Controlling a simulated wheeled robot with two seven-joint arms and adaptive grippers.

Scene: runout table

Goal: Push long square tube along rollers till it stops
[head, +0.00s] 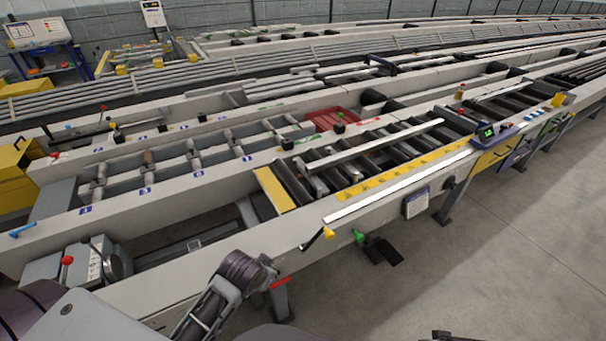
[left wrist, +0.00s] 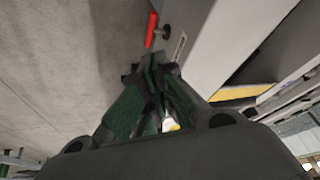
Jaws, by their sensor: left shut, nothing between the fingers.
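The long square tube (head: 375,143) is a pale bar lying slantwise across the dark rollers (head: 325,180) of the runout table in the head view. My left gripper (left wrist: 156,66) is shut and empty in the left wrist view. In the head view my left arm reaches in at the bottom, beside the table's near side. The gripper is well apart from the tube, nearer the camera and lower left. The tube does not show clearly in the left wrist view. My right gripper is not clearly in view.
A yellow plate (head: 273,190) lies left of the rollers. A pale rail (head: 400,186) runs along the near edge, with a yellow-tipped lever (head: 328,233) at its left end. A red handle (left wrist: 151,30) is just beyond my left fingertips. Open floor (head: 510,240) lies at right.

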